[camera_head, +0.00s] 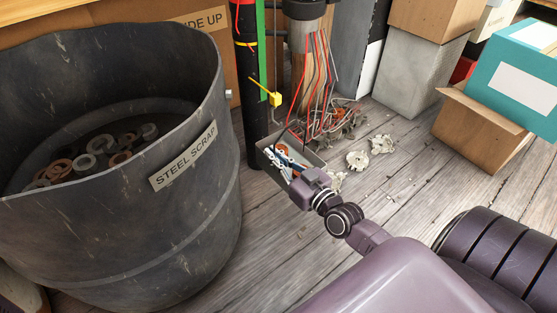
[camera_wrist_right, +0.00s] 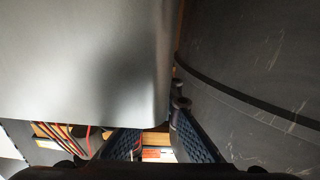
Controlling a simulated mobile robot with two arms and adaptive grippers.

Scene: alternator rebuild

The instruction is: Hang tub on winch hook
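A small grey metal tub (camera_head: 306,156) sits low beside the dark post, with bluish, white and orange-brown items inside its rim. My right gripper (camera_head: 286,163) is at the tub, partly hidden by its own wrist. In the right wrist view a large smooth grey surface, probably the tub's wall, fills the upper left. The two blue-padded fingers (camera_wrist_right: 160,145) stand apart there, with background showing between them; no grip is visible. A yellow block (camera_head: 275,99) on a thin yellow arm is above the tub. I cannot make out a hook on it. My left gripper is not in view.
A large dark bin labelled STEEL SCRAP (camera_head: 150,235), holding rings, stands close left of my right gripper. The dark post (camera_head: 250,120) is just behind the tub. Red wires (camera_head: 318,70) hang behind it. Pale scraps (camera_head: 370,153) and boxes (camera_head: 480,130) lie to the right.

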